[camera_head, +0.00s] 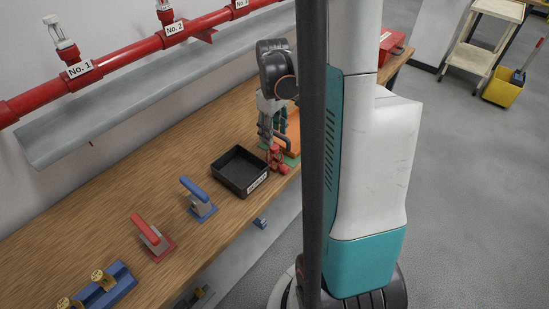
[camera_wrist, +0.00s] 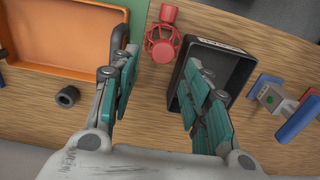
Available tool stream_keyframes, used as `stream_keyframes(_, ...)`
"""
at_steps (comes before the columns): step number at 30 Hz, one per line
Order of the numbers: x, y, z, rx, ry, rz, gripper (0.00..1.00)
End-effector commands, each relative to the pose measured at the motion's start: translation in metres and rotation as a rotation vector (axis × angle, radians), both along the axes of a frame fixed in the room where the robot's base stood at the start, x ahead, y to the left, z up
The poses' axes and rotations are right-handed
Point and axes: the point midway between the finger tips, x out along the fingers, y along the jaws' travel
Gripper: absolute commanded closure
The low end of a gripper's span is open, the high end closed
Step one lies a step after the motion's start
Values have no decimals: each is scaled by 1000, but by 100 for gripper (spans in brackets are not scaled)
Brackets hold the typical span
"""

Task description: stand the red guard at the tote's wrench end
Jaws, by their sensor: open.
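The red guard (camera_wrist: 163,36), a small cage with a round knob end, is on the wooden bench between the orange tote and a black tray. In the head view the red guard (camera_head: 276,158) is by the bench's front edge. The orange tote (camera_wrist: 60,68) is at the upper left of the wrist view and partly hidden behind my gripper in the head view (camera_head: 293,125). A dark curved bar, perhaps the wrench (camera_wrist: 120,36), runs along its right end. My gripper (camera_wrist: 160,78) is open and empty, its fingers apart over bare wood near the guard; it also shows in the head view (camera_head: 271,138).
The black tray (camera_head: 223,181) looks empty and stands close beside the guard. A dark ring (camera_wrist: 67,96) lies near the tote. A blue-handled tool (camera_head: 198,200) and a red-handled one (camera_head: 152,238) stand farther left. Red pipe (camera_head: 120,52) and a grey ledge run along the wall.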

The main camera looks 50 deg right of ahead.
Motion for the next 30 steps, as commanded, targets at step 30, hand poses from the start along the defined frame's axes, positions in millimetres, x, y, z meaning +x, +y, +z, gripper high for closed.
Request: stream_keyframes(30,-7,2,-86,0,0,0,57)
